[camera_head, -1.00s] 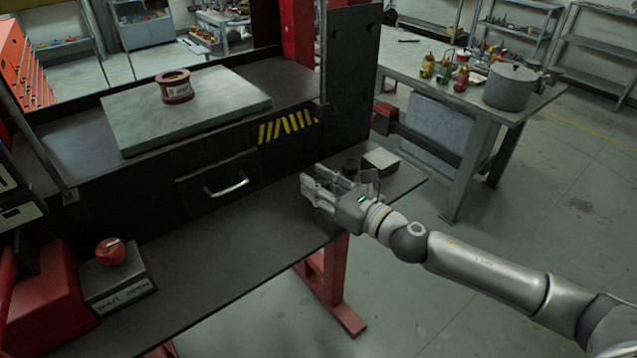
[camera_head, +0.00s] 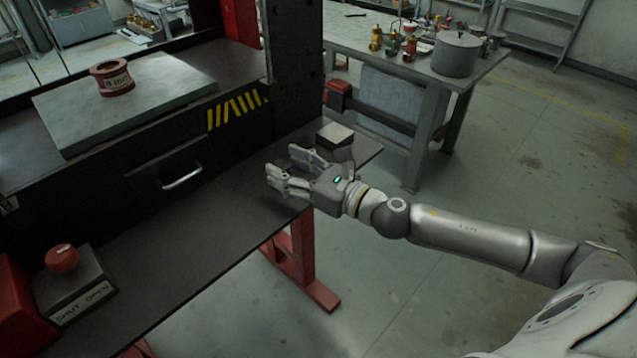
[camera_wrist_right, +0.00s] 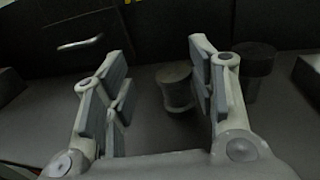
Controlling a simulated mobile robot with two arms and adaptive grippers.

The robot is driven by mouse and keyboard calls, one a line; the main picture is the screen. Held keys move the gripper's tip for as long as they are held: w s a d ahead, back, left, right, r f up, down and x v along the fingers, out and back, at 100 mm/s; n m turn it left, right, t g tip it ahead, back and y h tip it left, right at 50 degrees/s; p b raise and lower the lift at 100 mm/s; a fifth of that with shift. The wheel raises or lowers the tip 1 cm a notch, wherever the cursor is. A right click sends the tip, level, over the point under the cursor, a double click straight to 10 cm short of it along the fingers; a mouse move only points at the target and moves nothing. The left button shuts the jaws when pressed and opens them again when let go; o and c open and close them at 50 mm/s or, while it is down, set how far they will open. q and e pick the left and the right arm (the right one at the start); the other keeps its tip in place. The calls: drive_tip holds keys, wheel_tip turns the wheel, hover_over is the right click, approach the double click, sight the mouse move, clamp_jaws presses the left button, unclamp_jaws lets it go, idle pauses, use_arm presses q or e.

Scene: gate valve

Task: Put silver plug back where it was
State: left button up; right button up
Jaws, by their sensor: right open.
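My right gripper (camera_head: 283,164) is open and empty, low over the right part of the workbench's front ledge. In the right wrist view, a short grey metallic cylinder (camera_wrist_right: 174,86), which looks like the silver plug, stands on the ledge. It is seen between the spread fingers (camera_wrist_right: 158,55), closer to the right-hand one, which hides part of its edge. Whether it touches that finger I cannot tell. In the head view I cannot make it out behind the gripper. My left gripper is not in view.
A dark cylinder (camera_wrist_right: 256,62) stands just right of the fingers. A light-topped block (camera_head: 335,136) lies close behind the gripper. A red-brown ring (camera_head: 112,78) sits on the raised plate (camera_head: 150,98). A switch box (camera_head: 75,285) stands at left; the ledge between is clear.

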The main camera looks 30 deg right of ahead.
drive_tip(key=b+v, duration=0.3)
drive_tip(key=v, duration=0.5)
drive_tip(key=shift+b, duration=0.3)
drive_tip(key=shift+r, duration=0.15)
